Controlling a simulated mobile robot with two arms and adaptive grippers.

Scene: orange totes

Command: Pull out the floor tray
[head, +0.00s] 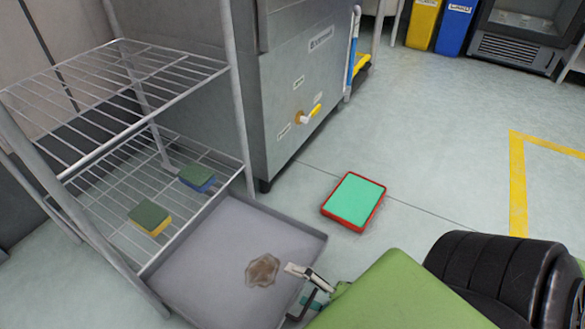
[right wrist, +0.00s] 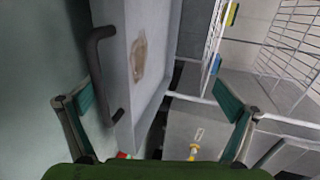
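The grey floor tray (head: 215,235) lies low at the wire rack, with much of its flat bottom showing in front of the rack. A brown stain marks its bottom. In the right wrist view the tray (right wrist: 148,20) shows its front wall with a dark bar handle (right wrist: 96,75). My right gripper (head: 308,288) is at the tray's front right edge. In the wrist view its two green-padded fingers (right wrist: 158,115) stand wide apart with nothing gripped; the handle is just beyond the left finger. My left gripper is out of view.
The wire rack (head: 130,65) holds two sponges (head: 150,217) on its lower shelf. A grey steel machine (head: 305,85) stands behind. A red-rimmed green pad (head: 354,200) lies on the floor right of the tray. Open floor extends right, with yellow tape (head: 517,185).

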